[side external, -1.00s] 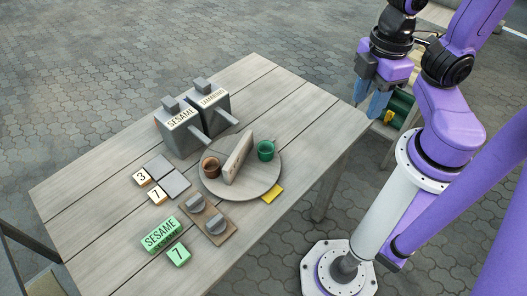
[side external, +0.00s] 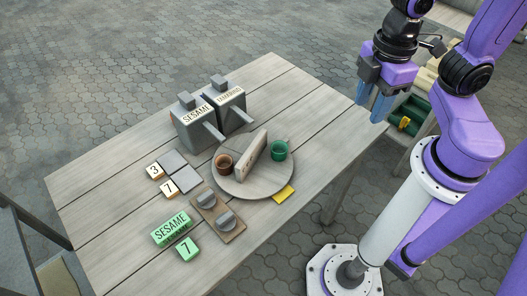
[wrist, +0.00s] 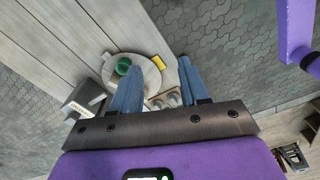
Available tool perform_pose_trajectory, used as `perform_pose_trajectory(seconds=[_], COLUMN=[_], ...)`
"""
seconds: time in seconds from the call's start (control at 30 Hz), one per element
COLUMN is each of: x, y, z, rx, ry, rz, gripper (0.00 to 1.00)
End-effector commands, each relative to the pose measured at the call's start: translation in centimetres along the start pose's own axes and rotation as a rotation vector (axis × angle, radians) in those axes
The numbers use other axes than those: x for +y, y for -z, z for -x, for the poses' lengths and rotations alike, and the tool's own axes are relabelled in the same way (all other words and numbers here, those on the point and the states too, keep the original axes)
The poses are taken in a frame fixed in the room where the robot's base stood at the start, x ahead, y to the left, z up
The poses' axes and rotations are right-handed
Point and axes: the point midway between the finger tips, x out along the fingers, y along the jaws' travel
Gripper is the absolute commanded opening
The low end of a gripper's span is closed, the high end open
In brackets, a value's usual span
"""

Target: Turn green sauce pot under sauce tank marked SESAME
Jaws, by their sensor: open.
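The green sauce pot (side external: 279,150) stands on the right part of a round turntable (side external: 262,190); it also shows in the wrist view (wrist: 123,66). An upright board (side external: 254,149) divides it from a brown pot (side external: 224,162) on the left. The grey tank marked SESAME (side external: 194,132) stands behind the turntable, its spout pointing toward the turntable's back left. The green pot is across the board from that spout. My gripper (side external: 376,112) is open and empty, raised in the air right of the table, apart from everything; its blue fingers show in the wrist view (wrist: 157,85).
A second tank (side external: 232,110) with a small label stands right of SESAME. A yellow marker (side external: 284,194) lies at the turntable's front edge. The table's right end is clear.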

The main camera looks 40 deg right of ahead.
Motion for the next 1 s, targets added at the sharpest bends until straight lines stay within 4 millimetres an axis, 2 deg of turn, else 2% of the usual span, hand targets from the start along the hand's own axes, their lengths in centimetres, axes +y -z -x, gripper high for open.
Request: perform_pose_trajectory(seconds=[0.17, 0.3, 0.5, 0.7, 0.87, 1.0], x=[3.5, 6.9, 11.5, 14.2, 14.7, 14.6], y=[6.5, 11.3, 16.8, 19.1, 19.5, 19.4], z=[-1.1, -2.7, -5.8, -7.9, -8.7, -10.3], rx=[-0.014, -0.020, -0.025, -0.027, -0.026, -0.028], ry=[0.001, 0.004, 0.009, 0.013, 0.013, 0.015], rz=[0.196, 0.368, 0.589, 0.714, 0.740, 0.739], gripper=[0.45, 0.45, 0.45, 0.45, 0.45, 0.45])
